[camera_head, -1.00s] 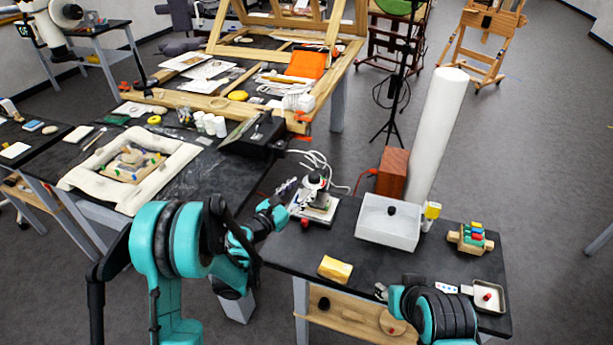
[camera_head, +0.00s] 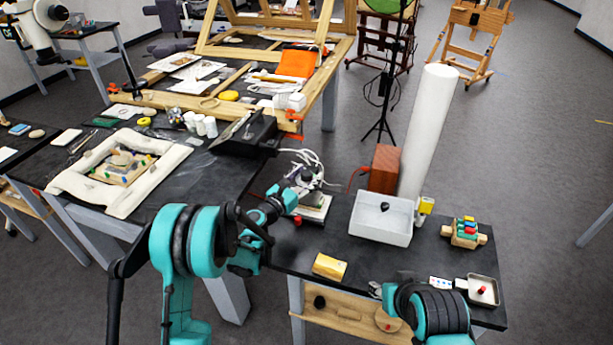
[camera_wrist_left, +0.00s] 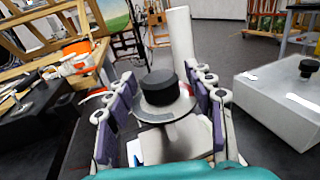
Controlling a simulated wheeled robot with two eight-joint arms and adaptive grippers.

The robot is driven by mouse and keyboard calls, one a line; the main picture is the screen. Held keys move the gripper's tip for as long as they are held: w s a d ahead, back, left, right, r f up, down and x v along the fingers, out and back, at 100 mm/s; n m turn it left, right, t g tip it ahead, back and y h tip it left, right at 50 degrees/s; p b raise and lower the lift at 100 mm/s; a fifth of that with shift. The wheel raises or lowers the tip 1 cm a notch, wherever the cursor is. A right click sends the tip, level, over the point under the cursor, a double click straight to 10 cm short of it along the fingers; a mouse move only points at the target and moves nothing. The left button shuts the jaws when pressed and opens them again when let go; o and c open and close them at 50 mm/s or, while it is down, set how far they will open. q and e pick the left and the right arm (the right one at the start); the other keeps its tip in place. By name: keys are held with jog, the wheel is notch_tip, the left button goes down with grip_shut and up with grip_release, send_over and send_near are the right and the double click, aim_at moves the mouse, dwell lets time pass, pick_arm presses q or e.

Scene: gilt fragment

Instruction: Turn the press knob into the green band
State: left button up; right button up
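The press (camera_head: 318,208) stands at the back left of the right-hand black table, with a white base and metal parts. Its black round knob (camera_wrist_left: 160,88) shows in the left wrist view, above a pale metal disc (camera_wrist_left: 165,108). My left gripper (camera_wrist_left: 162,103) is open, with one purple-padded finger on each side of the knob and a gap visible around it. In the head view my left gripper (camera_head: 295,188) overlaps the press and hides part of it. I cannot make out a green band. My right gripper (camera_head: 377,289) is small and partly hidden at the table's front.
A white box (camera_head: 380,222) with a black knob stands right of the press, a reddish-brown block (camera_head: 385,168) behind it. White cables (camera_head: 312,160) run behind the press.

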pick_arm(q)
jog(key=c, duration=1)
jog(key=shift+o, duration=0.2)
jog(key=shift+m+g+h, duration=0.3)
jog(key=shift+a+m+g+h+b, duration=0.1)
jog(key=shift+m+g+h+b, duration=0.45)
jog(key=shift+h, duration=0.25)
jog(key=m+g+h, duration=0.2)
jog(key=g, duration=0.1)
jog(key=shift+w+f+m+b, duration=0.1)
jog(key=shift+m+b, duration=0.15)
jog(key=shift+b, duration=0.05)
jog(key=m+g+h, duration=0.1)
jog(key=g, duration=0.1)
jog(key=m+g+h, duration=0.1)
jog(key=m+g, duration=0.1)
jog(key=g, duration=0.1)
jog(key=shift+m+h+b, duration=0.3)
jog(key=shift+h+b, duration=0.05)
jog(key=shift+h, duration=0.05)
jog(key=shift+m+g+h, duration=0.3)
jog(key=shift+m+g, duration=1.5)
jog(key=shift+g, duration=1.05)
